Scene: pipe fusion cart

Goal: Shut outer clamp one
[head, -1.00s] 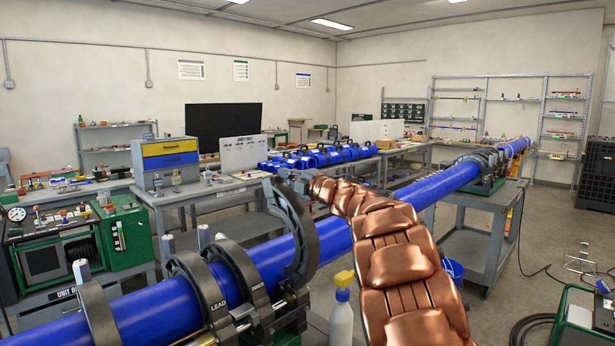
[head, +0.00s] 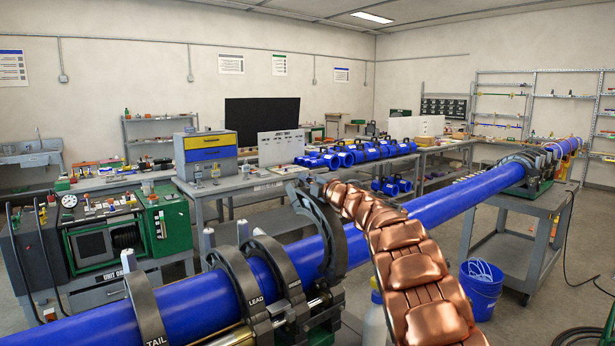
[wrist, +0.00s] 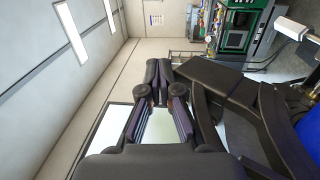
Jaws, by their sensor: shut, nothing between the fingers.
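The dark clamp arc (head: 334,228) at the right end of the clamp row curves around the far and right side of the blue pipe (head: 395,215). It stands higher than the other clamps and looks raised from the pipe; its lower end is partly hidden. My gripper (head: 303,186) is at its top, mostly hidden by the arc and my copper arm. In the wrist view my gripper (wrist: 158,72) is shut and empty, beside the dark arc (wrist: 252,100). I cannot tell whether they touch. No number shows on this clamp.
Clamps marked TAIL (head: 146,308) and LEAD (head: 238,284) and another dark clamp (head: 287,275) sit around the pipe to the left. A green unit (head: 168,225) stands behind at left. A spray bottle (head: 376,322) and a blue bucket (head: 481,290) are near my arm.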

